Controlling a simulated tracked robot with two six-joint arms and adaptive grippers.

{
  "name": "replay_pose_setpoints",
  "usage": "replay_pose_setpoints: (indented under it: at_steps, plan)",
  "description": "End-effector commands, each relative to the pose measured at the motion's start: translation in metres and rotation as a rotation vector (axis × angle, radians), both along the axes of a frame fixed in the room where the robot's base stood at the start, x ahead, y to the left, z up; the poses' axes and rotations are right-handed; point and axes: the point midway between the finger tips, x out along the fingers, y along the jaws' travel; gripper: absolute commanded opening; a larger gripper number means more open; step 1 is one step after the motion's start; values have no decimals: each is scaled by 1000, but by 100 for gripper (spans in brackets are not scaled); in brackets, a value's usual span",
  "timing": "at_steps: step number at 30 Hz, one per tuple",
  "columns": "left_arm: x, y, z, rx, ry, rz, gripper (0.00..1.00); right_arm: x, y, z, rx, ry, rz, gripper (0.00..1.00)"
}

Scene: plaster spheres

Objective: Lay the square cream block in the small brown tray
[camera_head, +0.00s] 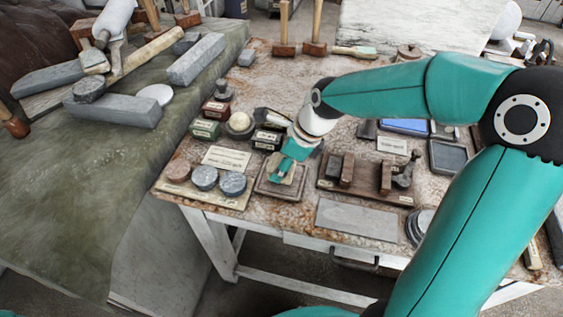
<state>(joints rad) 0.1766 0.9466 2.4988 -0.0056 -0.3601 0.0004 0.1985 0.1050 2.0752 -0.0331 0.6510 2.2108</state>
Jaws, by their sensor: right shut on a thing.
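My right gripper (283,172) reaches in from the right and points down over the small brown tray (262,192). It is shut on the square cream block (288,178), which shows only partly between and below the fingers. The block is at the tray, inside its outline as seen from here. I cannot tell whether it touches the tray floor. The tray lies flat near the front edge of the worn table. My left gripper is not in view.
Left of the tray, a board (179,188) holds several round pieces. Right of it, a wooden rack (346,191) holds upright dark and brown pieces. Small boxes (206,129) stand behind. A grey slab (357,219) lies at the front. Some bare tabletop shows farther back.

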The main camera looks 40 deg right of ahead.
Motion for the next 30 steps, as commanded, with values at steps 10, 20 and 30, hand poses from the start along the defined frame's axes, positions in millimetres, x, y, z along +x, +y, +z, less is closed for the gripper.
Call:
replay_pose_setpoints:
  at_steps: [10,20,30]
  plan:
    - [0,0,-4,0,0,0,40,0,0,-6,0,-1,0,10]
    - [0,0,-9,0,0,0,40,0,0,-12,1,-1,0,10]
    - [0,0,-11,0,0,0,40,0,0,-16,0,-1,0,74]
